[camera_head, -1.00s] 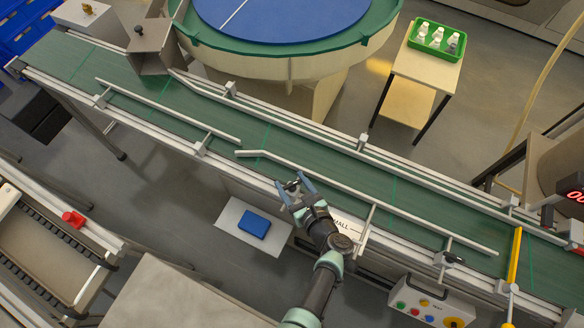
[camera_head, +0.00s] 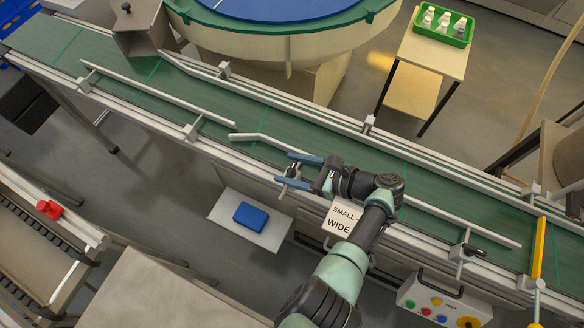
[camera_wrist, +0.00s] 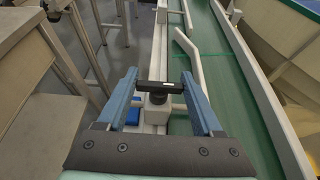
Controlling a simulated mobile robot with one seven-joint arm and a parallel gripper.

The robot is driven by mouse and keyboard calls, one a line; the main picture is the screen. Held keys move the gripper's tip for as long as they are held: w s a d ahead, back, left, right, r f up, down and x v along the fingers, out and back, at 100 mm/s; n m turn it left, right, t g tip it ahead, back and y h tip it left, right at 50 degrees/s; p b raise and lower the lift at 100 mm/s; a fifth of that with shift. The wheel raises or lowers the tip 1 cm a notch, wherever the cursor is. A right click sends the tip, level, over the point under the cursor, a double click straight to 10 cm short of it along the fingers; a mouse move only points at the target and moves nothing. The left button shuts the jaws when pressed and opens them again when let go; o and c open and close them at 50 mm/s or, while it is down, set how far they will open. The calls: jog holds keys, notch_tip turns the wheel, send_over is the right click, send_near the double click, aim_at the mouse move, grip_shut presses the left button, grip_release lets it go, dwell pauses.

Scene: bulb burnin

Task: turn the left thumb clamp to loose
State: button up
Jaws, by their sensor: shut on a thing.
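The left thumb clamp has a black bar-shaped handle (camera_wrist: 160,87) on a grey post, seen in the wrist view between my two blue fingers. In the head view the clamp (camera_head: 292,173) sits at the near edge of the green conveyor, partly hidden by my fingers. My gripper (camera_head: 289,168) reaches in from the right with its fingers pointing left, one on each side of the handle. In the wrist view my gripper (camera_wrist: 160,92) is shut on the handle, which lies crosswise between the fingers. A second clamp with a black handle (camera_head: 474,250) stands farther right.
A sign reading SMALL and WIDE (camera_head: 341,220) hangs below my arm. Guide rails (camera_head: 160,97) run along the belt (camera_head: 275,122). A control box with coloured buttons (camera_head: 440,303) is at lower right. A blue item (camera_head: 250,213) lies on a white panel below the conveyor.

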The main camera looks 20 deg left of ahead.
jog(key=shift+a+r, duration=0.1)
dwell(0.3)
jog(key=o, duration=1.4)
jog(key=shift+c, duration=0.2)
jog(key=v, duration=1.3)
jog(key=shift+w, duration=0.1)
jog(key=shift+w, duration=0.1)
